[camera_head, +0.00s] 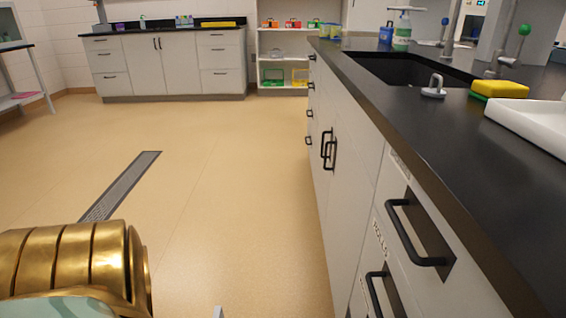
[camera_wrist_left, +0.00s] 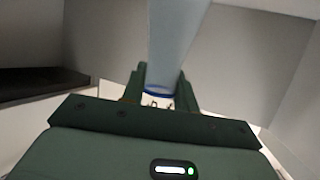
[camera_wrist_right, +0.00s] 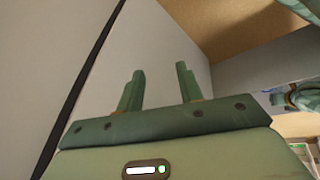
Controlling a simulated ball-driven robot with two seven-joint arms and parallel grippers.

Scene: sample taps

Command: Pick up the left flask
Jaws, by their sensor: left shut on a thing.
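In the left wrist view a pale blue-grey, glassy tube-like part with a dark blue ring at its lower end, seemingly a flask (camera_wrist_left: 176,42), stands between the fingers of my left gripper (camera_wrist_left: 161,80). The gripper is shut on it. The rest of the flask runs out of the top of the view, and I cannot tell whether it is the left one. My right gripper (camera_wrist_right: 160,72) is open, with its fingers apart and nothing between them, beside a pale flat surface. Neither gripper's fingers nor a flask show in the head view.
A black counter (camera_head: 455,130) over drawers runs along the right. On it are a sink (camera_head: 410,70), a yellow sponge (camera_head: 500,89), a white tray (camera_head: 535,122) and a spray bottle (camera_head: 402,32). The floor (camera_head: 220,170) at left is clear.

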